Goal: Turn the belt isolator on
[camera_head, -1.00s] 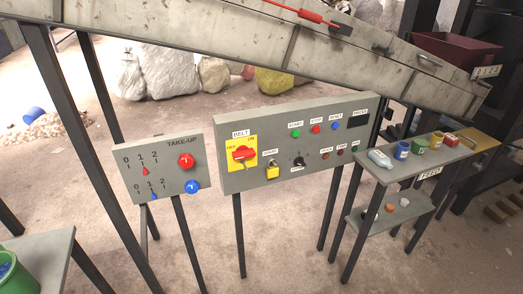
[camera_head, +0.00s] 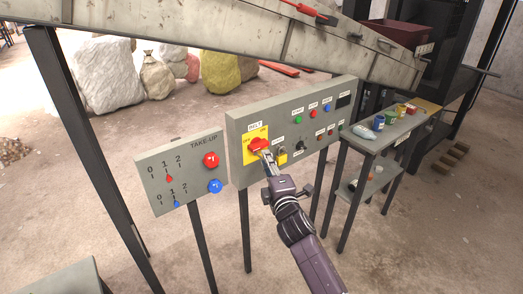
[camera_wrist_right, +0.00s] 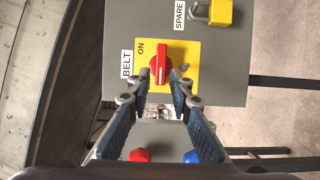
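The belt isolator is a red rotary knob (camera_head: 257,145) on a yellow plate (camera_head: 249,156) under a BELT label, on the left part of the grey control panel. In the right wrist view the red knob (camera_wrist_right: 160,63) stands just ahead of the fingertips, its handle lying along the picture's vertical. My right gripper (camera_head: 266,154) is at the knob in the head view. In the wrist view its fingers (camera_wrist_right: 160,78) are spread, with the lower end of the knob near the gap between them. I cannot tell whether they touch it. My left gripper is not in view.
A yellow padlock (camera_head: 282,157) hangs right of the isolator, close to my gripper. The TAKE-UP panel (camera_head: 183,172) with red and blue knobs stands at left. A shelf (camera_head: 385,142) with small containers is at right. The conveyor frame (camera_head: 300,40) runs above.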

